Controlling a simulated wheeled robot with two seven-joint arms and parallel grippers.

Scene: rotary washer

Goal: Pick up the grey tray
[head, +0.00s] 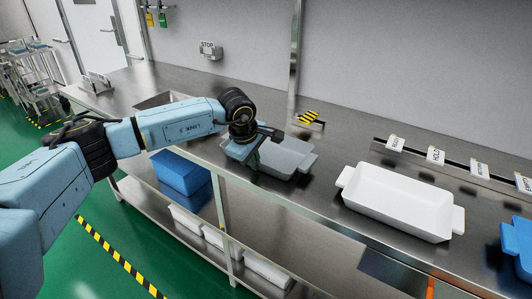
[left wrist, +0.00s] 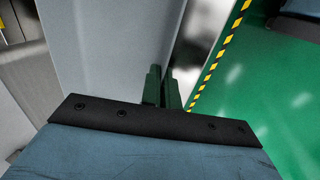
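The grey tray (head: 285,158) is on or just above the steel counter, left of the white tray. My left gripper (head: 254,160) reaches down over the tray's left side, and my wrist hides part of that end. In the left wrist view the grey tray (left wrist: 95,45) fills the upper left. The green fingers of my left gripper (left wrist: 163,90) are close together there, with the tray's edge running between them. They look shut on that edge. I cannot tell whether the tray is clear of the counter. My right gripper is not in view.
A white tray (head: 400,204) stands to the right on the counter, with a blue container (head: 518,246) beyond it. Labelled white holders (head: 436,156) line the back. A blue bin (head: 181,172) and white trays are on the lower shelf. A sink (head: 160,99) lies left.

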